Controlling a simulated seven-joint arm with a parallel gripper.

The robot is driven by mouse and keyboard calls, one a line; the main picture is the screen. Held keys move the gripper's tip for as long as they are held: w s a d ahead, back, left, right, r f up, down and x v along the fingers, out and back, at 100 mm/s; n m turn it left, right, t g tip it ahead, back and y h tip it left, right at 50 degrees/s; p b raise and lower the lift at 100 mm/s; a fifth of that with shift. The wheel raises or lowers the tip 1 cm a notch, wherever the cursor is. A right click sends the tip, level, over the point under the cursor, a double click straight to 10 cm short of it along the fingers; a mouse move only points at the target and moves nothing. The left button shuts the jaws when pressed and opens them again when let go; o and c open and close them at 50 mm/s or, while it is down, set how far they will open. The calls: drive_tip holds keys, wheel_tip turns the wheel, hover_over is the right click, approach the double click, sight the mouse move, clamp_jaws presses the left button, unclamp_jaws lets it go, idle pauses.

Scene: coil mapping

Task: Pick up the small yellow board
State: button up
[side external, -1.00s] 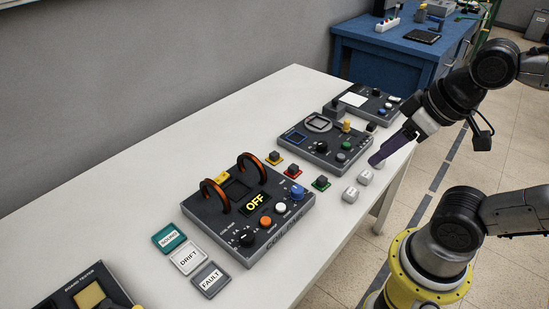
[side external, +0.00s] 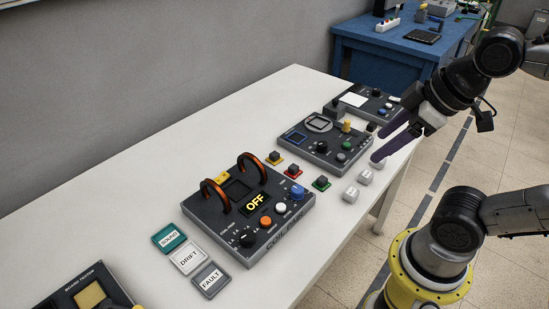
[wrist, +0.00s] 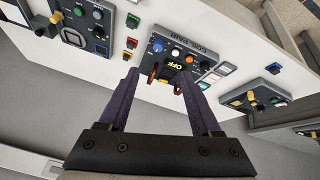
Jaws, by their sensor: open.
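The small yellow board (side external: 274,159) lies flat on the white table with a dark block on top. It is the one nearest the wall in a row with a red board (side external: 292,173) and a green board (side external: 321,183). In the wrist view the yellow board (wrist: 127,56) is small, up and left of the left fingertip. My gripper (side external: 374,149) has two purple fingers spread apart with nothing between them. It is above the table's right side, apart from the yellow board. The fingers also show in the wrist view (wrist: 158,76).
The coil-pair console (side external: 262,217) with two upright orange coils stands just beside the yellow board. Another dark console (side external: 326,143) is behind the row. Several light grey cubes (side external: 351,194) lie near the right edge. Teal, white and grey label tiles (side external: 188,258) lie in front.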

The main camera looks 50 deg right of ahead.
drive_tip(key=w+r+n, duration=0.6)
drive_tip(key=w, duration=0.1)
drive_tip(key=n+g, duration=0.5)
drive_tip(key=n, duration=0.3)
hover_over(274, 153)
wheel_tip(274, 153, down, 13)
drive_tip(key=shift+g, duration=0.4)
drive_tip(key=f, duration=1.3)
drive_tip(key=shift+w+d+f, duration=0.15)
drive_tip(key=shift+d+f, duration=0.2)
drive_tip(key=shift+f, duration=0.05)
drive_tip(key=f, duration=0.5)
drive_tip(key=shift+s+a, duration=0.3)
drive_tip(key=shift+a, duration=0.05)
drive_tip(key=shift+f, duration=0.55)
clamp_jaws()
